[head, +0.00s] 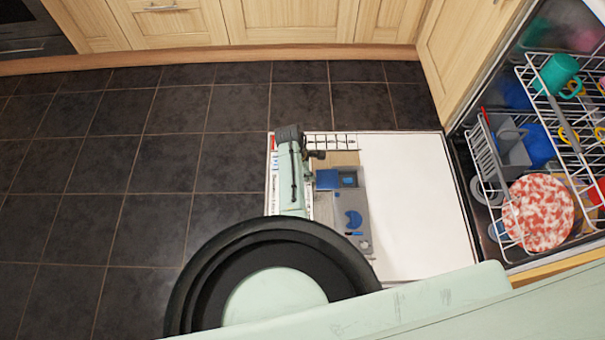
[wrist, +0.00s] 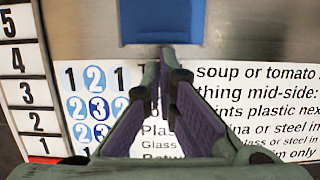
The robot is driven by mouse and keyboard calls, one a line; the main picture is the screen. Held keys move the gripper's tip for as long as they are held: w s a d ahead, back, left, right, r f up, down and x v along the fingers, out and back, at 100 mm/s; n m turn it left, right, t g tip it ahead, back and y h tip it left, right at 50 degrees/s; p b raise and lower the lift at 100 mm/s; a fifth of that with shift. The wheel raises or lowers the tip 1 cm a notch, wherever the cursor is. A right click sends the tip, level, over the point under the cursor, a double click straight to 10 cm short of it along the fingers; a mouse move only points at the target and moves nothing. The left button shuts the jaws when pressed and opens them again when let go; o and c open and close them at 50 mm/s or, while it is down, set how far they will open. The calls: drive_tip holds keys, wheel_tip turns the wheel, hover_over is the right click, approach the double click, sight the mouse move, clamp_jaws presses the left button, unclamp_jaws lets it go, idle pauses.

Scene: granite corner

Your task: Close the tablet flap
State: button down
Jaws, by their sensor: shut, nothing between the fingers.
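The dishwasher door (head: 415,205) lies open and flat. The dispenser panel (head: 350,214) on it holds a blue tablet flap (head: 327,179), which looks swung open to the left of its small compartment (head: 349,179). In the wrist view the blue flap (wrist: 162,22) shows at the top, just beyond my fingertips. My gripper (wrist: 166,58) is shut and empty, over the edge between the metal panel and the printed label. Whether it touches the flap cannot be told. In the head view my arm mostly hides the gripper.
A label with printed numbers and text (wrist: 95,105) lies below my fingers. A blue crescent-shaped part (head: 353,220) sits lower on the panel. At right, the dishwasher racks hold a speckled red plate (head: 538,213) and a green cup (head: 556,73). Dark floor tiles (head: 120,190) are clear at left.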

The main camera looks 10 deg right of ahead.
sight(333, 178)
drive_tip(key=d, duration=0.2)
drive_tip(key=s+d+p, duration=0.1)
drive_tip(key=d, duration=0.2)
drive_tip(key=d+p, duration=0.1)
drive_tip(key=d, duration=0.2)
drive_tip(key=shift+s+d, duration=0.1)
drive_tip(key=shift+s, duration=0.25)
drive_tip(key=a, duration=0.1)
drive_tip(key=a+r+p, duration=0.1)
drive_tip(key=a, duration=0.1)
drive_tip(key=w+a+p, duration=0.1)
drive_tip(key=shift+a+r, duration=0.15)
drive_tip(key=shift+r, duration=0.05)
drive_tip(key=p+v, duration=0.1)
drive_tip(key=v, duration=0.7)
drive_tip(key=shift+r, duration=0.25)
drive_tip(key=shift+a, duration=0.15)
